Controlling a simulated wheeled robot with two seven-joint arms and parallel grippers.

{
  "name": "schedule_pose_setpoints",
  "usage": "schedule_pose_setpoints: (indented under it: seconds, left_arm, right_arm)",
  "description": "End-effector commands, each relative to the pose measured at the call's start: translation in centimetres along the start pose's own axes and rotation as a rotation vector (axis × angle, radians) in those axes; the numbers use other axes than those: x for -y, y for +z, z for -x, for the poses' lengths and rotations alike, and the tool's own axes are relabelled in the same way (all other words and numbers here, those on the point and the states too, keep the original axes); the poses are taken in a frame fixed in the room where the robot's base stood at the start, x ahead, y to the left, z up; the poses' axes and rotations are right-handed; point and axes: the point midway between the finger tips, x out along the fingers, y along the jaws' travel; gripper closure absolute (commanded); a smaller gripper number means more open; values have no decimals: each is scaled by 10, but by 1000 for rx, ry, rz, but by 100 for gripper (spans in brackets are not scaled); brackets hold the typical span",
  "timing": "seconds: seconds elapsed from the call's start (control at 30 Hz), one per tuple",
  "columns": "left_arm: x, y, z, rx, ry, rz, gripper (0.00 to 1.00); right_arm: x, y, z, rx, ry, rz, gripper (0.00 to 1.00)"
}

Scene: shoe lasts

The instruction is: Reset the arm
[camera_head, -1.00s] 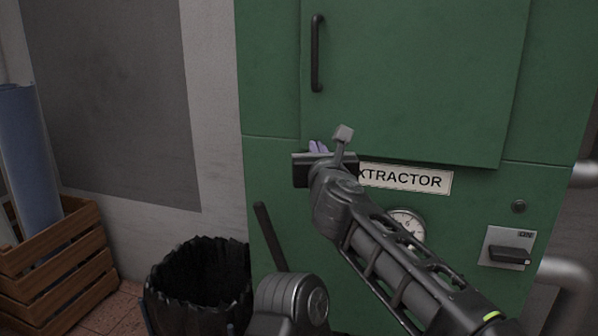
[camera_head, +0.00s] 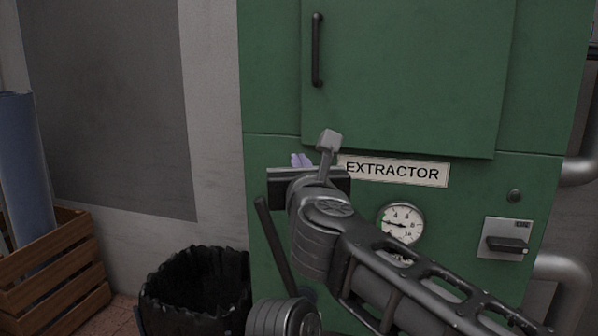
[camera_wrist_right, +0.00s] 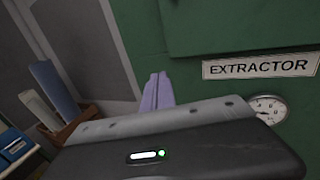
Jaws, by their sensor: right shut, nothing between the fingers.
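My right arm (camera_head: 400,270) reaches in from the lower right of the head view, in front of the green extractor cabinet (camera_head: 400,80). My right gripper (camera_head: 302,160) shows only as small purple fingertips behind the dark wrist body. In the right wrist view the purple fingers of this gripper (camera_wrist_right: 157,92) are together and empty, pointing toward the grey wall and the cabinet's left edge. My left gripper is in neither view.
The cabinet carries an EXTRACTOR label (camera_head: 396,170), a round gauge (camera_head: 401,223), a switch box (camera_head: 507,239) and a door handle (camera_head: 317,50). A black bin (camera_head: 190,290) stands at its left. A wooden crate (camera_head: 50,265) holds a blue roll (camera_head: 25,165).

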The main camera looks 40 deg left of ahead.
Motion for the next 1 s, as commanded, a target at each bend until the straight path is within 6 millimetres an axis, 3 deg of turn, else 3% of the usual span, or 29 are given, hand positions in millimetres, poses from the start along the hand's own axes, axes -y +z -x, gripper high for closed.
schedule_pose_setpoints:
  seconds: [0.67,0.77,0.87,1.0]
  left_arm:
    - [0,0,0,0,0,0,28]
    - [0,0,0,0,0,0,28]
    - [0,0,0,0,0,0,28]
    - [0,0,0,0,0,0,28]
  right_arm:
    - [5,-7,-2,-8,-7,24,100]
    - [18,-28,-10,-32,-22,90,100]
    - [43,-64,-21,-75,-44,212,100]
    - [95,-145,-35,-180,-66,465,100]
